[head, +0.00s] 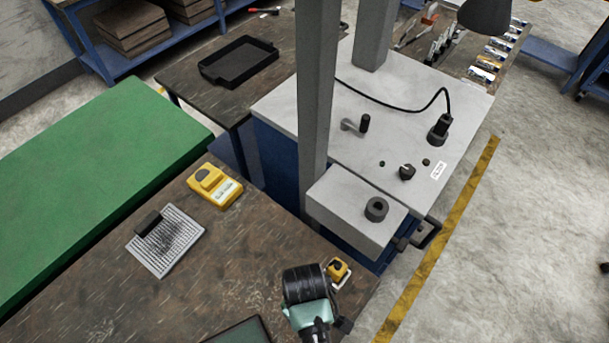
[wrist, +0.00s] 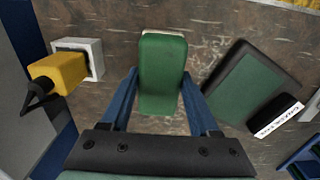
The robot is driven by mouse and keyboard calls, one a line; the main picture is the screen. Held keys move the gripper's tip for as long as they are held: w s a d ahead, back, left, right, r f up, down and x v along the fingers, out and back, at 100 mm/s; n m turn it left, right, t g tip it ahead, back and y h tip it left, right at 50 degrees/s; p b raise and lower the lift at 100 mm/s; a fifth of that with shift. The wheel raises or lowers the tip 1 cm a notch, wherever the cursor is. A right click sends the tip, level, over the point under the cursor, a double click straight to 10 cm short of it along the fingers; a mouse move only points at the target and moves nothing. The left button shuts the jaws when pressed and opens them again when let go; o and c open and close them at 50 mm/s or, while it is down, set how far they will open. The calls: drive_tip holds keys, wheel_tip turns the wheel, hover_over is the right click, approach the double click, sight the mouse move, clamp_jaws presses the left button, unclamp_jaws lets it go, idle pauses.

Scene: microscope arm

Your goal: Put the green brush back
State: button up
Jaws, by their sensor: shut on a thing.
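The green brush (wrist: 163,70), a rounded green block with a pale edge at its far end, stands between the two blue fingers of my gripper (wrist: 160,88) in the wrist view. The fingers are shut on its sides. Brown worn tabletop shows around it; I cannot tell whether the brush touches it. In the head view my gripper (head: 307,292) is over the near right part of the brown table, and my wrist hides the brush.
A dark green pad (wrist: 238,88) with a black labelled block (wrist: 275,115) lies right of the brush. A yellow piece (wrist: 60,73) sits by a pale square holder (wrist: 94,58) at left. A grid mat (head: 176,250) and yellow device (head: 214,186) lie farther left. A grey machine (head: 280,105) stands behind.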

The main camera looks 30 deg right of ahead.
drive_tip(key=shift+f, duration=0.8)
drive_tip(key=shift+f, duration=0.15)
drive_tip(key=o, duration=1.2)
wheel_tip(320, 180, up, 12)
drive_tip(key=shift+r, duration=0.2)
